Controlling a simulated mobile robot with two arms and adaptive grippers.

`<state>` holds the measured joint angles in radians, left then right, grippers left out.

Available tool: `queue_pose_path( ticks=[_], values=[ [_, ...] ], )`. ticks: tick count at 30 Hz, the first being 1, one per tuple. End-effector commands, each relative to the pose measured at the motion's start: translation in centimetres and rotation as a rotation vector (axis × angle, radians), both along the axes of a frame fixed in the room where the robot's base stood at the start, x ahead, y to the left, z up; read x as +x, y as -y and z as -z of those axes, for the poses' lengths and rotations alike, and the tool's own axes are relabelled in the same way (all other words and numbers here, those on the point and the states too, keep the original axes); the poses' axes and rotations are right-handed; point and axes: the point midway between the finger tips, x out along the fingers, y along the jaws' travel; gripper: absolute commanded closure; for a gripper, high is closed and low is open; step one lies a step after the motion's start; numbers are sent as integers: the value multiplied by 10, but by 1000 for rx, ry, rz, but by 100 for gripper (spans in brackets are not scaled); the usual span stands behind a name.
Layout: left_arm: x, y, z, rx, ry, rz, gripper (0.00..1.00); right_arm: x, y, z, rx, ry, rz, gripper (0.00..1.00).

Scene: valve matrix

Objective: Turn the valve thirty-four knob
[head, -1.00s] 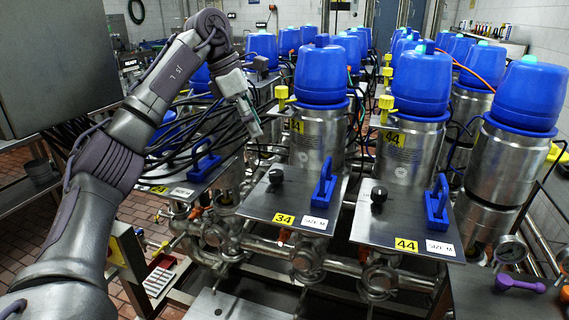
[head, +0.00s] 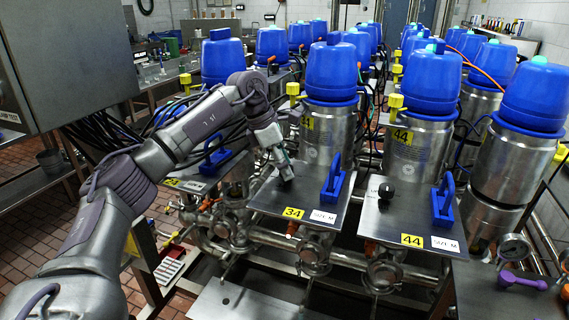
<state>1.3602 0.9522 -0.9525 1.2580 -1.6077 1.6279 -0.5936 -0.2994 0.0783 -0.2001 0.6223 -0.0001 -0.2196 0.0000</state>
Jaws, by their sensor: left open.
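The valve thirty-four plate (head: 270,202) is a grey metal panel with a yellow "34" label (head: 293,213) and a "SIZE M" label at its front edge. A blue handle (head: 333,182) stands on its right side. My left gripper (head: 286,175) points down over the plate's left part, where the black knob is. It is open. The gripper hides the knob, so I cannot tell whether the fingers touch it or stand around it. My right gripper is not in view.
The valve 44 plate (head: 405,223) with its black knob (head: 386,190) and blue handle (head: 443,203) lies to the right. Blue-capped steel valve (head: 331,130) bodies stand close behind. A grey cabinet (head: 65,60) hangs at upper left. Steel pipes (head: 270,245) run below the plates.

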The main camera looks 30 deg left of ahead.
Motion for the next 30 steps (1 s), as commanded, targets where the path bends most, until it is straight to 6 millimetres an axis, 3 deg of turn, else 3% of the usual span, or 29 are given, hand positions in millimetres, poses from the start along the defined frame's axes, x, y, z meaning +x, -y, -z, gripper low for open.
queue_pose_path(
  ticks=[3,14,23,30],
  values=[
    [0,0,0,0,0,0,39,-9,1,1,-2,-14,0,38],
    [0,0,0,0,0,1,98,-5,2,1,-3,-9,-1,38],
    [0,1,0,0,-1,-39,98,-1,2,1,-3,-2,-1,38],
    [-1,1,1,1,0,-179,98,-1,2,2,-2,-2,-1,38]
  ],
)
